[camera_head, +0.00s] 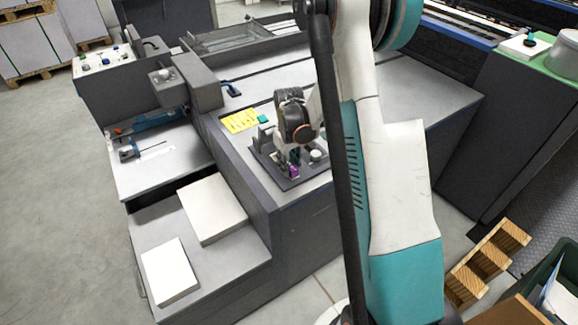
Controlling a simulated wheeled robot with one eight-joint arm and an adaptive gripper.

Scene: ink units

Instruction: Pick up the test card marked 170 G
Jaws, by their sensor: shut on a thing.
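My gripper (291,157) points down over a dark tray (262,160) on the grey machine top. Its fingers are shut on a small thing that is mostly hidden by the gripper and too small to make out. A small purple thing (294,172) shows right at the fingertips, low over the tray; I cannot tell whether it is the held thing or stands in the tray. No card marked 170 G can be read in this view.
A small pale round thing (316,155) stands close to the right of the fingers. Yellow sheets (240,120) and a small teal thing (263,118) lie behind the tray. White paper stacks (212,208) lie on the lower left ledge. My arm hides part of the machine top.

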